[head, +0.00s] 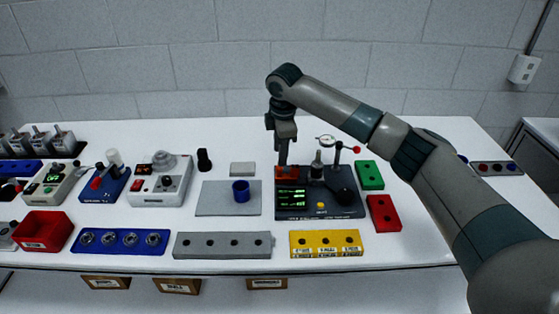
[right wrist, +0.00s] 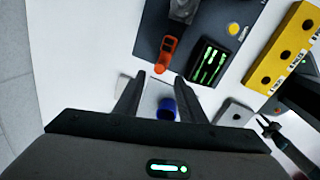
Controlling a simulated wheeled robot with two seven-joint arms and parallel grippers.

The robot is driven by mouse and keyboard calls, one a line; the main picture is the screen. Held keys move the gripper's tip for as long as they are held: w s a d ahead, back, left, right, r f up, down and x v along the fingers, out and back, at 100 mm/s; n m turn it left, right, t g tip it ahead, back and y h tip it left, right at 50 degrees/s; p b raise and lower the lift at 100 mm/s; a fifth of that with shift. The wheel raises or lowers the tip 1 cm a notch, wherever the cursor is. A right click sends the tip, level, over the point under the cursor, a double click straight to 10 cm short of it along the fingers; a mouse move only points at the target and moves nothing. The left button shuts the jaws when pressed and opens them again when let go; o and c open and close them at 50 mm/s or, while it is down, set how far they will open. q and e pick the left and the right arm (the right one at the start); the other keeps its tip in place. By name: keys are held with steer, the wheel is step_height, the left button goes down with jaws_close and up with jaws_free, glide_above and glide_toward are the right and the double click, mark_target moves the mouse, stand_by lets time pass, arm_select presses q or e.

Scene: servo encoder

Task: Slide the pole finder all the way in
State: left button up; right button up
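A dark fixture board (head: 300,212) stands right of the table's middle. It carries a small screen with green bars (head: 291,197), which also shows in the right wrist view (right wrist: 209,64). An orange-red piece (head: 288,173) sits at the board's back left corner; I take it to be the pole finder. In the right wrist view this orange piece (right wrist: 167,52) points toward my fingertips. My right gripper (right wrist: 160,80) is open, with the orange end just ahead of the gap between its fingers. I cannot tell whether they touch.
A dial gauge (head: 326,141) and a dark knob (head: 343,184) stand on the board. A blue cup (head: 241,190) on a grey plate (head: 215,205) is to its left. Green (head: 369,175) and red (head: 383,213) blocks lie right; a yellow block (head: 326,244) lies in front.

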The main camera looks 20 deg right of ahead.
steer(key=shift+w+f+p, duration=0.2)
steer(key=shift+f, duration=0.8)
steer(key=shift+w+f+p, duration=0.2)
steer(key=shift+f+p, duration=0.05)
steer(key=shift+f, duration=0.75)
steer(key=shift+w+f+p, duration=0.2)
steer(key=shift+f, duration=0.8)
steer(key=shift+c, duration=0.3)
